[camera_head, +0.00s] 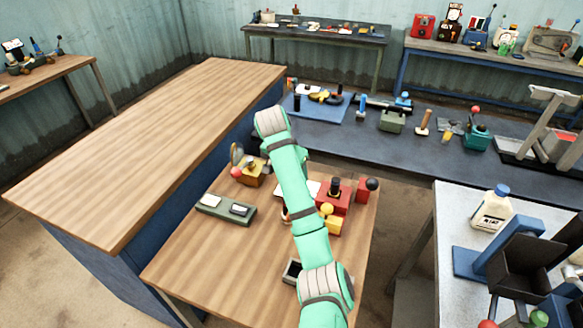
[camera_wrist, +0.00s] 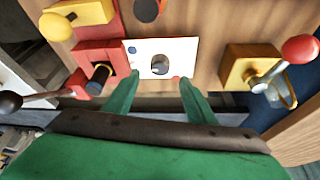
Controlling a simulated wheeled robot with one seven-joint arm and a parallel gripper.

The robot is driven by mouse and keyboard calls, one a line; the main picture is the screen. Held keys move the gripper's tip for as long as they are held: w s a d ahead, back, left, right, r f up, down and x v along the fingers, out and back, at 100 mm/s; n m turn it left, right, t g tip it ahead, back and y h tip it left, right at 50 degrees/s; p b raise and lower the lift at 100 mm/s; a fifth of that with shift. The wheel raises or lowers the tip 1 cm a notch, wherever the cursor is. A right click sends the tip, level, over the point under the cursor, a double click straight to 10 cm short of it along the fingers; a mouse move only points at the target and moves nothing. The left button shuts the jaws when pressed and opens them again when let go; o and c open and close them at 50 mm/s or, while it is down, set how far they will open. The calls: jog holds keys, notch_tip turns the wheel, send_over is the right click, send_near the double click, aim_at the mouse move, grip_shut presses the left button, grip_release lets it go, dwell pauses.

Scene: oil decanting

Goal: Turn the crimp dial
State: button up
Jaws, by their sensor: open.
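A white plate (camera_wrist: 183,50) with a small round dark-and-grey piece (camera_wrist: 159,65), which looks like the crimp dial, lies in the middle of the wrist view. In the head view, part of the white plate (camera_head: 312,188) shows beside my arm; the dial is hidden there. My gripper (camera_wrist: 156,81) is open and empty. Its two green fingers lie apart at the plate's near edge, one on each side of the dial in the picture. Whether they touch the plate, I cannot tell. In the head view my arm hides the fingers.
A red block (camera_wrist: 96,55) with a black knob and a black-ball lever stands left of the plate. A yellow block (camera_wrist: 236,72) with a red-ball lever stands right. A yellow-ball handle (camera_wrist: 57,26) is at upper left. A green tray (camera_head: 226,209) sits on the wooden table (camera_head: 215,260).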

jog(key=shift+v, duration=1.95)
